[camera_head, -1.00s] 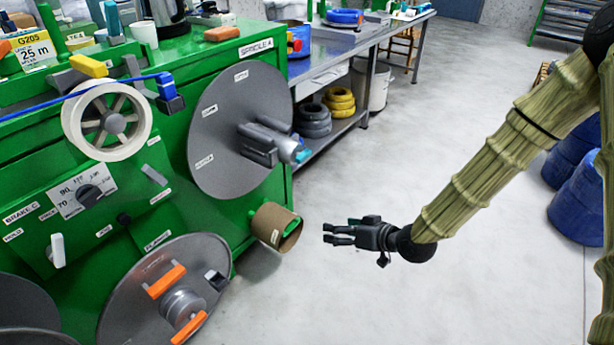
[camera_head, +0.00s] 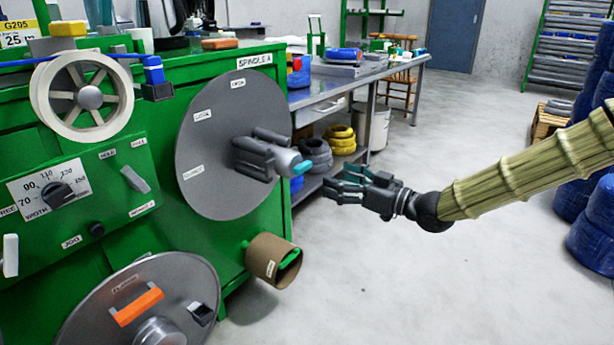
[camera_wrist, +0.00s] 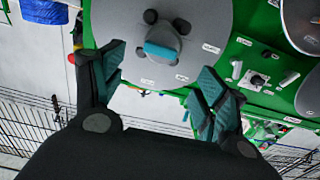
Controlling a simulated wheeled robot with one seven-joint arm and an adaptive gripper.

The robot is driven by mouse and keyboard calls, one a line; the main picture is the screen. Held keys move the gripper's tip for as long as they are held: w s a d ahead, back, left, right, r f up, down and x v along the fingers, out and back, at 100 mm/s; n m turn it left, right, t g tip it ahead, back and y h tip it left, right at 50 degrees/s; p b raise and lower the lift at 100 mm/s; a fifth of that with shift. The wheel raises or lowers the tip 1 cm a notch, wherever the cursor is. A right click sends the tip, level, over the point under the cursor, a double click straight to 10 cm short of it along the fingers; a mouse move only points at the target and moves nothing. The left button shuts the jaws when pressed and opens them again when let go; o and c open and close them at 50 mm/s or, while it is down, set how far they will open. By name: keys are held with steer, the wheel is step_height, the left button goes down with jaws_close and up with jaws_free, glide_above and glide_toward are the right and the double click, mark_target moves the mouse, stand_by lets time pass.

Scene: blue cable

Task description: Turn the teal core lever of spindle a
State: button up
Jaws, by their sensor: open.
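Spindle A is a large grey disc (camera_head: 215,150) on the green machine's face, with a "SPINDLE A" label above it. Dark grey core arms (camera_head: 258,160) stick out from its middle. The teal core lever (camera_head: 303,167) is at the tip of the hub. In the wrist view the teal lever (camera_wrist: 161,51) lies roughly level across the hub, ahead and between my fingers. My gripper (camera_head: 345,188) is open and empty, to the right of the lever and apart from it. In the wrist view its teal-padded fingers (camera_wrist: 160,82) are spread wide.
A cardboard tube (camera_head: 262,262) juts out below the disc. A lower flange with an orange handle (camera_head: 139,305) and a white-rimmed wheel (camera_head: 70,97) are to the left. A metal workbench (camera_head: 350,90) stands behind. The floor around my gripper is clear.

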mark_target(306, 169)
steer(key=b+x, duration=0.1)
steer(key=x, duration=0.3)
steer(key=b+x, duration=0.2)
steer(key=x, duration=0.2)
steer(key=shift+w+a+f+b, duration=0.2)
steer(key=shift+a+b, duration=0.1)
steer(key=shift+w+a+r, duration=0.15)
steer(key=shift+w+a, duration=0.25)
steer(key=shift+a, duration=0.1)
steer(key=c, duration=1)
